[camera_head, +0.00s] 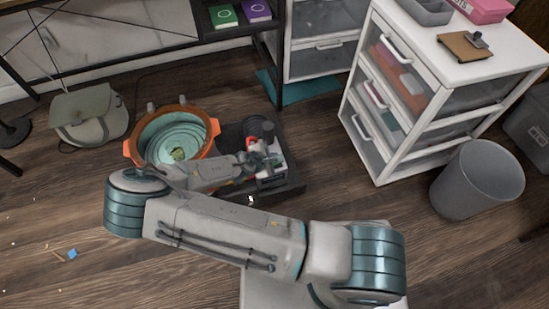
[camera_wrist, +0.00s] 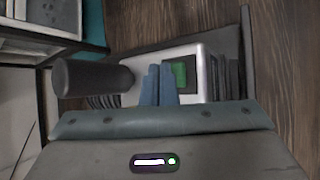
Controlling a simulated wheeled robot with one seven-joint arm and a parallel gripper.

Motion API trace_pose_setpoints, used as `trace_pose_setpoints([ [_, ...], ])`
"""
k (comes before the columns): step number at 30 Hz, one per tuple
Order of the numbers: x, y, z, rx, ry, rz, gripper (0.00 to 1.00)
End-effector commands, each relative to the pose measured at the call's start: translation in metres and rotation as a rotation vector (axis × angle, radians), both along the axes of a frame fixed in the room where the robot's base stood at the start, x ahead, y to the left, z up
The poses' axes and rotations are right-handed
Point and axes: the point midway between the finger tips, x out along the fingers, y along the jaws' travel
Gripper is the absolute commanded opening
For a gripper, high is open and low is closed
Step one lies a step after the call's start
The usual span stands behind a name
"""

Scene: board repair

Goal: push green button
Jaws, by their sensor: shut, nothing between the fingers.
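The green button (camera_wrist: 180,73) shows in the wrist view as a small green square in a dark surround on a pale device (camera_wrist: 130,92). My gripper (camera_wrist: 160,72) is shut and empty, its two blue-grey fingers together. The fingertips lie just left of the button in the wrist view and partly overlap the device; I cannot tell whether they touch it. In the head view my gripper (camera_head: 268,163) is over the device on a low black base (camera_head: 291,187). There the arm hides much of the device, and I cannot make out the button.
A dark cylinder (camera_wrist: 92,78) juts from the device left of my fingers. An orange pot (camera_head: 131,149) stands left of my gripper in the head view. A white drawer unit (camera_head: 390,165) and a grey bin (camera_head: 474,182) stand to the right. Floor in front is mostly clear.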

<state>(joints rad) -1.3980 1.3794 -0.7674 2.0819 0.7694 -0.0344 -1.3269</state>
Motion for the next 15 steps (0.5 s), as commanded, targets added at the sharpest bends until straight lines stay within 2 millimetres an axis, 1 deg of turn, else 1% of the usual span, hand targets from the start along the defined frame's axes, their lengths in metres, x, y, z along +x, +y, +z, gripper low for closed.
trace_pose_setpoints([
  [5,0.0,0.0,0.0,0.0,0.0,0.0,0.0],
  [7,0.0,0.0,0.004,0.0,0.0,0.0,0.0],
  [15,0.0,0.0,0.033,0.0,0.0,0.0,0.0],
])
